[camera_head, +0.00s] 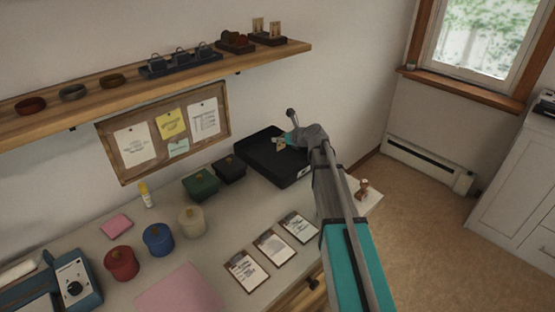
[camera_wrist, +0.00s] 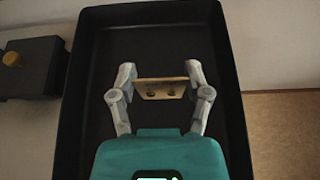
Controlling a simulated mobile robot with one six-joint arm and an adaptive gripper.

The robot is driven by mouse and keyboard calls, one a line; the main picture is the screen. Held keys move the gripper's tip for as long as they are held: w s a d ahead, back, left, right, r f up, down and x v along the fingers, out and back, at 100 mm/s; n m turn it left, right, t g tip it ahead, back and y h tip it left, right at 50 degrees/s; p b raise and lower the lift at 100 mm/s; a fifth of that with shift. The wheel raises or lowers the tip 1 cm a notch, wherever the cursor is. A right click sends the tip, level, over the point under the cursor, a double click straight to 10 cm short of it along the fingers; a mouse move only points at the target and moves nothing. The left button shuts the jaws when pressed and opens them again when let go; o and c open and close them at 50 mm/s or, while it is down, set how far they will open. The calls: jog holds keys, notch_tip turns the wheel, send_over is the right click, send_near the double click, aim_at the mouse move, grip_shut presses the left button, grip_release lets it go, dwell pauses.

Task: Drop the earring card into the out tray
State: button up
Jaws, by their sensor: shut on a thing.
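The earring card (camera_wrist: 160,88) is a small tan card with two dark earrings on it. My gripper (camera_wrist: 160,86) is shut on it, one finger at each end, in the wrist view. In the head view, my gripper (camera_head: 287,141) holds the card (camera_head: 279,142) above the black out tray (camera_head: 298,176). The tray (camera_wrist: 83,110) surrounds the card in the wrist view, with its dark floor behind it. I cannot tell how high the card is above that floor. My arm hides part of the tray's right side in the head view.
A black lidded box (camera_head: 229,169) and a green box (camera_head: 200,185) stand left of the tray. A wooden stamp (camera_head: 363,188) stands to the right. A wall shelf (camera_head: 180,77) runs above.

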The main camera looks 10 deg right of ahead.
jog(key=shift+f+b, duration=0.45)
jog(key=shift+f, duration=0.2)
jog(key=o, duration=0.8)
jog(key=shift+c, duration=0.2)
jog(key=shift+r, duration=0.1)
